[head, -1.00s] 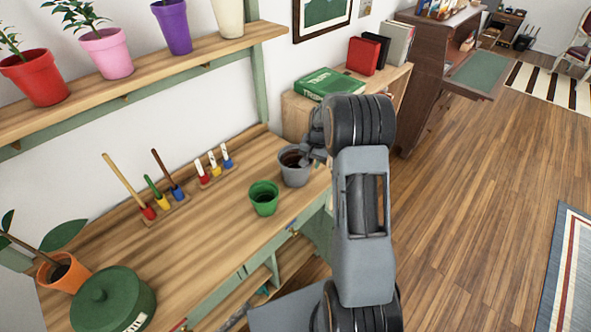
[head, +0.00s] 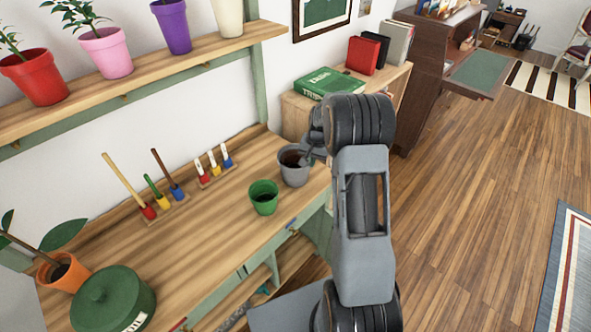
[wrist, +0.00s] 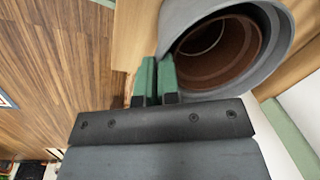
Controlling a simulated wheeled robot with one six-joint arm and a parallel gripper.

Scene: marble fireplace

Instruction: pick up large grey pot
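The large grey pot (head: 293,174) stands upright on the wooden workbench (head: 205,230), near its far right end, with brown inside. In the wrist view the pot (wrist: 283,50) fills the upper right, its open mouth facing the camera. My gripper (wrist: 157,75) has its two green fingers close together at the pot's near rim, one outside the wall and one inside, with the wall pinched between them. In the head view my gripper (head: 308,157) is at the pot's right side, partly hidden by my wrist.
A smaller green pot (head: 263,197) stands just left of and in front of the grey pot. A green box (head: 327,83) sits on a cabinet behind. A shelf (head: 150,72) with potted plants hangs above the bench.

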